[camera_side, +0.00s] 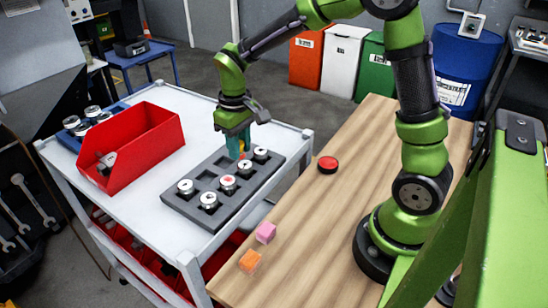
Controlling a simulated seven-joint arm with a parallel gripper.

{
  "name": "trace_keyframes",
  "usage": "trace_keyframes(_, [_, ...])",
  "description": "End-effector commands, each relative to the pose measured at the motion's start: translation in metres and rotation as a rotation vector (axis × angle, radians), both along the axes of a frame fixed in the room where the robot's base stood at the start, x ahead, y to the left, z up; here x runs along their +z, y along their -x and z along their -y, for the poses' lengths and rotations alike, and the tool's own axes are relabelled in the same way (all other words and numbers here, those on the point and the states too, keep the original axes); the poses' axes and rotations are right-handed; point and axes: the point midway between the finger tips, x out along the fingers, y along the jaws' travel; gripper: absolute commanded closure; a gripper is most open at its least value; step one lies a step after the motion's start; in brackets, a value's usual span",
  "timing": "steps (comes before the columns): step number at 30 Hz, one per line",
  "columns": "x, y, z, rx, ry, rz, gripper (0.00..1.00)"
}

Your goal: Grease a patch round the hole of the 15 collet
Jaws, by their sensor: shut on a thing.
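A dark grey tray (206,178) on the white cart holds several silver collets in round pockets. One collet (228,184) near the middle has a red patch on its top. Others stand at the left (185,187), the front (208,201), and the right (245,168) and far right (261,155). Their size marks are too small to read, so I cannot tell which is the 15. My gripper (236,129) is shut on a teal tool (238,143), pointing down over the tray's back part. An orange-yellow tip shows at its lower end, near the right-hand collets; contact is unclear.
A red bin (150,135) stands left of the tray, with a blue tray (72,132) of silver parts behind it. A wooden table (320,215) at the right bears a red round button (328,164), a pink cube (265,232) and an orange cube (250,261).

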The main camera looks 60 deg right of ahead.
Motion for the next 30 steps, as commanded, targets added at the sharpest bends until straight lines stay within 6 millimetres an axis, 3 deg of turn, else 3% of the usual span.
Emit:
trace_keyframes(11, [-0.04, 0.001, 0.0, 0.0, 0.0, -0.004, 0.96])
trace_keyframes(24, [-0.039, 0.0, 0.043, -0.003, 0.0, 0.0, 0.96])
trace_keyframes(30, [-0.039, 0.0, 0.02, 0.002, 0.0, 0.0, 0.96])
